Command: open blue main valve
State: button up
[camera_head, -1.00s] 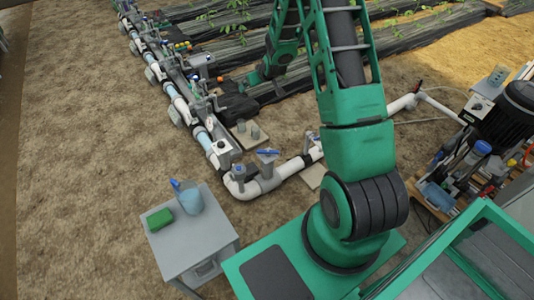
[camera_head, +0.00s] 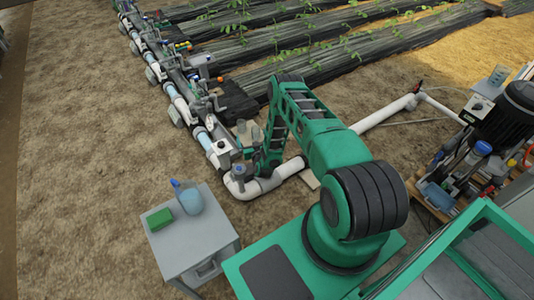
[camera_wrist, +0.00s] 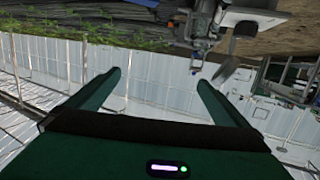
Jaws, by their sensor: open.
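The valve with the flat blue handle, seen earlier on the white pipe (camera_head: 265,187) near its elbow, is hidden behind my forearm in the head view. A blue-topped fitting (camera_head: 240,170) at the elbow still shows just left of my arm. In the wrist view my gripper (camera_wrist: 158,77) has its two green fingers wide apart with nothing between them. Grey pipe fittings (camera_wrist: 205,22) hang at the top right of that view, beyond the fingertips, with a small blue part (camera_wrist: 195,70) below them. I cannot tell whether that is the main valve.
A grey side table (camera_head: 190,240) with a green sponge-like block (camera_head: 160,219) and a blue jug (camera_head: 188,197) stands left of my base. A pump skid (camera_head: 465,165) stands at the right. Planted rows lie behind; bare soil at left is free.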

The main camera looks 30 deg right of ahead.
jog(key=s+f+m+h, duration=0.2)
jog(key=s+f+h, duration=0.1)
jog(key=s+f, duration=0.3)
jog(key=s+f+m+h, duration=0.15)
jog(key=s+f, duration=0.25)
jog(key=s, duration=0.5)
jog(key=shift+h, duration=0.25)
jog(key=shift+x, duration=5.6)
jog(key=c, duration=0.7)
